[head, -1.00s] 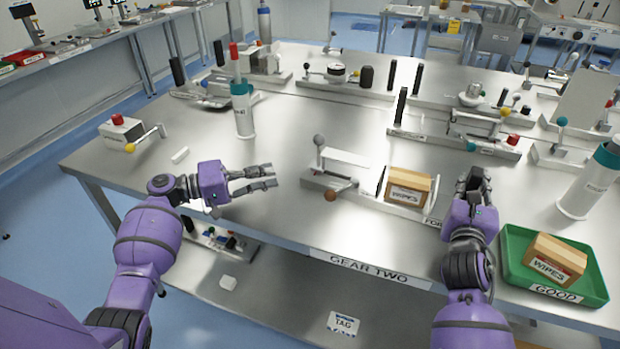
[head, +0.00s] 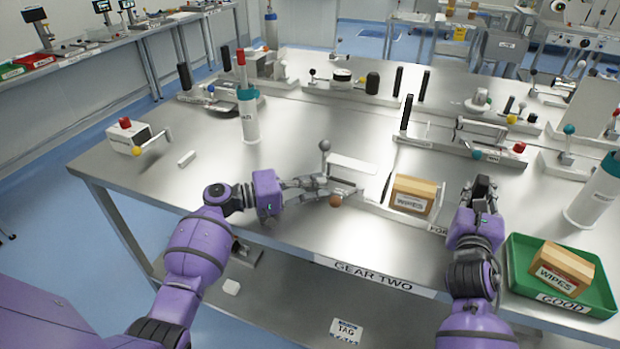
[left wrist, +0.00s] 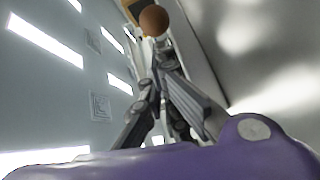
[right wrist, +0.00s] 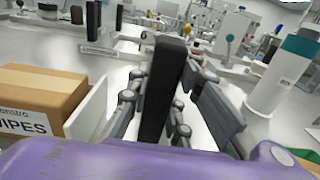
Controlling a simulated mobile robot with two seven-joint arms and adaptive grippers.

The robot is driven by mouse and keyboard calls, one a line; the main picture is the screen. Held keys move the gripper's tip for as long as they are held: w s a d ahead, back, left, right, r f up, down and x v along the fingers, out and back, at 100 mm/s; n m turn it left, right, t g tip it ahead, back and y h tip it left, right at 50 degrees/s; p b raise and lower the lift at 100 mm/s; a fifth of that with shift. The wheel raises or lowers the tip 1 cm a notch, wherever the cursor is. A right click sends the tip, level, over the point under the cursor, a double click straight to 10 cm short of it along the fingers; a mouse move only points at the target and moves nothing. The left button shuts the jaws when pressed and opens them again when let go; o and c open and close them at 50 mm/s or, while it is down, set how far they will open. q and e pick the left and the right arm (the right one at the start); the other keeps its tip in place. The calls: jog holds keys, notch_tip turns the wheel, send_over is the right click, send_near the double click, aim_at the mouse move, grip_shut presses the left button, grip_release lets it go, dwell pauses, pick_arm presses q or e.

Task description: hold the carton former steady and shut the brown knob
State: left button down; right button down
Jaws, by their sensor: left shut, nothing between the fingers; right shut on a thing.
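The brown knob (head: 335,201) is a round ball on a lever at the front of the carton former (head: 376,210), which holds a brown WIPES carton (head: 413,194). My left gripper (head: 326,188) is shut and empty, its tips right at the knob's lever. In the left wrist view the knob (left wrist: 154,20) shows just past the fingertips; I cannot tell whether they touch. My right gripper (head: 482,186) is shut on a black upright post (right wrist: 166,85) at the former's right end. In the right wrist view the post stands between the fingers, beside a white plate and the carton (right wrist: 40,100).
A grey ball-topped lever (head: 325,146) stands just behind the left fingertips. A green tray (head: 518,262) with another WIPES carton is right of my right arm. A teal-capped bottle (head: 590,198) stands behind it. The table's left front is mostly clear.

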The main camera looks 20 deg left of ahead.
aim_at(335, 200)
pick_arm(q)
jog(key=shift+s+d+f, duration=0.1)
jog(key=shift+s+f, duration=0.05)
jog(key=shift+f, duration=0.1)
jog(key=shift+s+d+n+t+y, duration=0.15)
jog(key=shift+s+n+t+y, duration=0.1)
jog(key=shift+n+t+y, duration=0.15)
jog(key=shift+s+d+f, duration=0.1)
jog(key=shift+s+d, duration=0.05)
jog(key=shift+s, duration=0.05)
jog(key=shift+s+d+n+t+y, duration=0.2)
jog(key=shift+s+n+t+y, duration=0.1)
jog(key=shift+n+t+y, duration=0.25)
jog(key=shift+s+d+n+t+y, duration=0.6)
jog(key=shift+s+n+t+y, duration=0.25)
jog(key=shift+n+y, duration=0.15)
jog(key=d+n+t+y, duration=0.1)
jog(key=s+d+n+y, duration=0.1)
jog(key=y, duration=0.1)
jog(key=s+d+n+t+y, duration=0.1)
jog(key=y, duration=0.1)
jog(key=shift+n+t, duration=0.3)
jog(key=shift+n, duration=0.05)
jog(key=shift+s+d+y, duration=0.4)
jog(key=shift+d+y, duration=0.05)
jog(key=shift+d, duration=0.1)
jog(key=shift+s+d, duration=0.2)
jog(key=shift+d, duration=0.55)
jog(key=shift+s+d, duration=0.15)
jog(key=shift+d, duration=0.55)
